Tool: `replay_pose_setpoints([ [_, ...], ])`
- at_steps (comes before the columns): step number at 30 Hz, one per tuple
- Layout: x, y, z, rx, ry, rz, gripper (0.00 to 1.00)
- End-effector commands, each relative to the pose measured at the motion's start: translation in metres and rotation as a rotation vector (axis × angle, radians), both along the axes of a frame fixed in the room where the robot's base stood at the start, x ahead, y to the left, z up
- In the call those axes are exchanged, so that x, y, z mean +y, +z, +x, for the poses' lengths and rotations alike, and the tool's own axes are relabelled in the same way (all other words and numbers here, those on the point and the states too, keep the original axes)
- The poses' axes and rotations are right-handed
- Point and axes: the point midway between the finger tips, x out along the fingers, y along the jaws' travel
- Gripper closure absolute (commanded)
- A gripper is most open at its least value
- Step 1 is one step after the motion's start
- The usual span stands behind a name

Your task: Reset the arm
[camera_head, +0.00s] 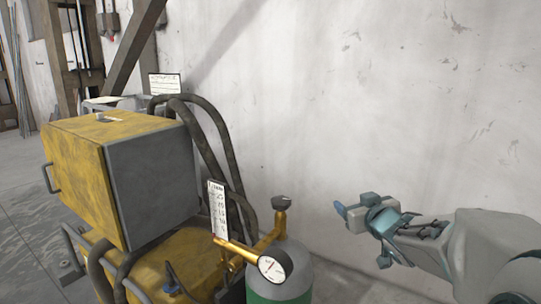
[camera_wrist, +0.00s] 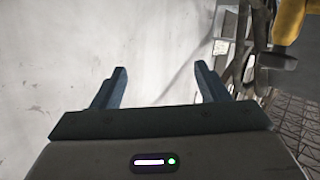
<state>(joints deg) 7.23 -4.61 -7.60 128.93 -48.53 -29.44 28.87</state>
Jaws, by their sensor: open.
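My gripper (camera_head: 352,213) is at the right in the head view, in front of the white wall and to the right of the gas cylinder, clear of both the cylinder and the yellow machine. In the wrist view my gripper (camera_wrist: 160,85) shows two dark fingers spread apart with nothing between them. The wall (camera_wrist: 80,60) lies behind the fingers. My arm reaches in from the right edge of the head view.
A yellow and grey machine (camera_head: 152,175) with black hoses (camera_head: 215,135) stands at left. A green and grey cylinder (camera_head: 280,280) with a pressure gauge (camera_head: 275,266), brass pipe and white label card (camera_head: 218,208) is at the bottom middle. Open space lies around my gripper before the wall.

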Motion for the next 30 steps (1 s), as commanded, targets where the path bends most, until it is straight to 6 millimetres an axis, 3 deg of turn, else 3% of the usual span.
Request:
replay_pose_setpoints([
  [8,-0.014,-0.028,-0.053,0.254,-0.237,-0.013,0.32],
  [13,-0.009,-0.054,-0.101,0.458,-0.321,-0.001,0.32],
  [24,0.037,-0.102,-0.225,0.944,-0.313,0.051,0.32],
  [30,0.055,-0.111,-0.264,1.085,-0.268,0.068,0.32],
])
